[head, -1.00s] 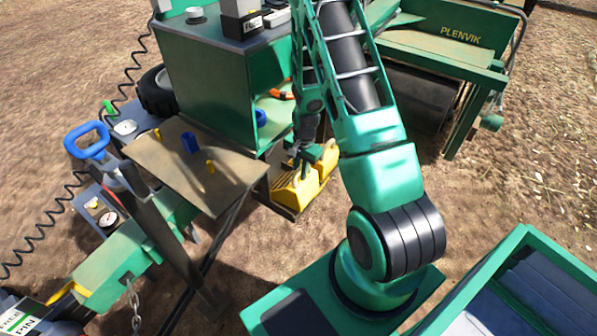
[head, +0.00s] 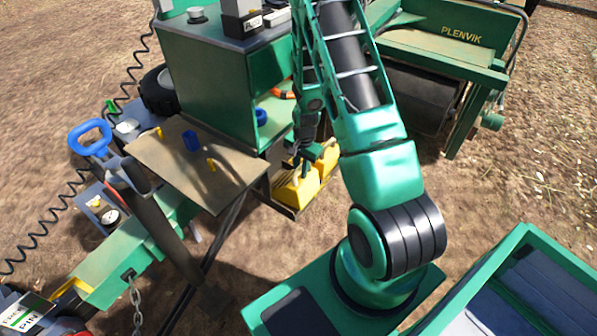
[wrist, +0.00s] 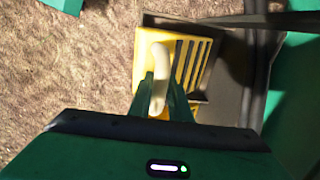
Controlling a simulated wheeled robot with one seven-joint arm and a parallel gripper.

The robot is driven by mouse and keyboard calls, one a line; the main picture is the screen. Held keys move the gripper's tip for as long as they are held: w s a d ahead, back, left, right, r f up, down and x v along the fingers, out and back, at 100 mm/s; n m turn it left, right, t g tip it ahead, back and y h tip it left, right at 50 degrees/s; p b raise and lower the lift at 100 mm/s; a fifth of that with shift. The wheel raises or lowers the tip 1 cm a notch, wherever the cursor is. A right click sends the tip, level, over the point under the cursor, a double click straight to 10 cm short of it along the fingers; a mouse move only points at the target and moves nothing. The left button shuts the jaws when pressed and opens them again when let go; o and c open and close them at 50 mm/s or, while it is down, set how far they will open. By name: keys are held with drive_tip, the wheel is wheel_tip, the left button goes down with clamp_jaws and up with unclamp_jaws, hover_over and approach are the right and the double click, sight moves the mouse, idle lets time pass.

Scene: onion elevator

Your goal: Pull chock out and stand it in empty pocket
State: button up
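The near yellow chock (head: 291,196) sits low on the rack beside the brown shelf. It fills the middle of the wrist view (wrist: 190,55), with a pale curved handle (wrist: 159,55) and dark slots down its right side. My gripper (wrist: 161,88) has a green finger close on each side of this handle and appears shut on it; the contact itself is hard to see. In the head view my gripper (head: 304,166) is above the chock and partly hides it. A second yellow chock (head: 328,162) shows behind it. I cannot make out an empty pocket clearly.
A dark rack edge (wrist: 225,75) runs close along the chock's right side, and a dark bar crosses above it in the wrist view. A green cabinet (head: 205,85) and a brown shelf (head: 180,175) stand left of my gripper. Open ground lies below the rack.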

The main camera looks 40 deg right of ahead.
drive_tip(key=shift+s+d+f, duration=0.1)
drive_tip(key=shift+s+f, duration=0.1)
drive_tip(key=shift+s, duration=0.25)
drive_tip(key=shift+s+d+f, duration=0.1)
drive_tip(key=shift+s+f, duration=0.1)
drive_tip(key=shift+s, duration=0.2)
drive_tip(key=shift+o, duration=0.4)
drive_tip(key=shift+w+r, duration=0.4)
drive_tip(key=shift+r, duration=0.05)
wheel_tip(320, 180, up, 11)
drive_tip(key=shift+a+f, duration=0.15)
drive_tip(key=shift+f, duration=0.05)
drive_tip(key=shift+r, duration=0.1)
drive_tip(key=s+r+n, duration=0.2)
drive_tip(key=s+r, duration=0.4)
drive_tip(key=r, duration=0.2)
drive_tip(key=s+r+n, duration=0.2)
drive_tip(key=s+r, duration=0.3)
drive_tip(key=r, duration=0.4)
drive_tip(key=s+a+r+n, duration=0.1)
drive_tip(key=s+r, duration=0.3)
drive_tip(key=s, duration=0.4)
drive_tip(key=s+a+r+n, duration=0.2)
drive_tip(key=s+r, duration=0.2)
drive_tip(key=s, duration=0.5)
drive_tip(key=shift+a+r+n+g, duration=0.2)
drive_tip(key=shift+a+n+g, duration=0.1)
drive_tip(key=shift+a+g, duration=0.1)
drive_tip(key=shift+w, duration=0.15)
